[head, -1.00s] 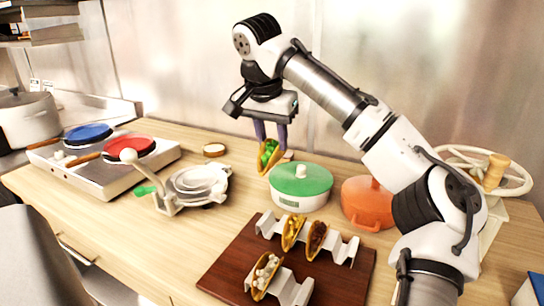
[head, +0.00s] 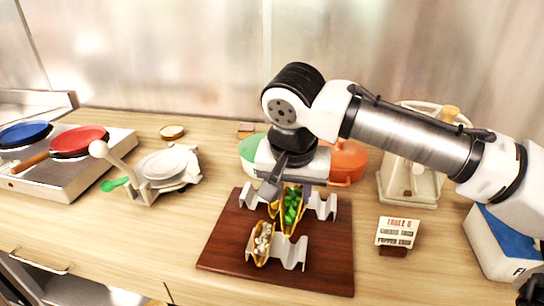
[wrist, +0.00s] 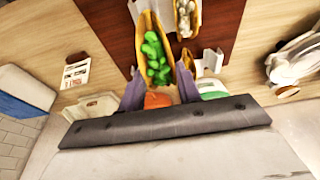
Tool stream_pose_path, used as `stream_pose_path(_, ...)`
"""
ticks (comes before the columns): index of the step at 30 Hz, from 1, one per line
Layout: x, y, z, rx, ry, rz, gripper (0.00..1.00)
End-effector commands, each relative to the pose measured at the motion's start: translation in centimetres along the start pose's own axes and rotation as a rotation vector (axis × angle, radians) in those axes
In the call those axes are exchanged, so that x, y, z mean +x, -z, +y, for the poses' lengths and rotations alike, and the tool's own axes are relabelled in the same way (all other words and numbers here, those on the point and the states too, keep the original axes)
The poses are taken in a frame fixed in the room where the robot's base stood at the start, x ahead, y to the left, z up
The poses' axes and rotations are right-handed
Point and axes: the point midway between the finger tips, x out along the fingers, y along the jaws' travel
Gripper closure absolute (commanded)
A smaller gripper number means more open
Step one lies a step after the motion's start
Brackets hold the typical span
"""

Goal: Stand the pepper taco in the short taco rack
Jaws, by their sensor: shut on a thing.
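The pepper taco (head: 290,210), a yellow shell with green filling, is in my gripper (head: 291,184). In the wrist view the pepper taco (wrist: 155,60) sits between the two fingers of my gripper (wrist: 160,88). The short taco rack (head: 291,253), white and wavy, is at the front of the board. A taco with white filling (head: 262,243) stands in its left part. The held taco is above and behind the short rack, in front of the longer rack (head: 322,206). Whether it touches either rack is unclear. My gripper and the held taco hide the longer rack's middle.
The racks stand on a dark red-brown board (head: 222,240). A green pot (head: 250,148) and an orange pot (head: 347,160) are behind my gripper. A small order card (head: 397,232) stands right of the board. The counter to the board's left front is clear.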

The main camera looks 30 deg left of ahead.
Motion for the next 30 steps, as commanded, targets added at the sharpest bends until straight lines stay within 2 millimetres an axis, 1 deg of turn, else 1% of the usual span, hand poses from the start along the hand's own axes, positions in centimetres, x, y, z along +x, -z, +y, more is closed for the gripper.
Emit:
stream_pose_path(1,0.2,-0.5,0.5,0.002,-0.001,0.0,0.9)
stream_pose_path(4,0.4,-1.1,0.8,0.002,0.0,0.0,0.9)
stream_pose_path(14,1.5,-1.6,0.9,0.002,0.0,0.0,0.9)
stream_pose_path(30,5.1,-2.5,0.9,0.002,-0.002,0.001,0.9)
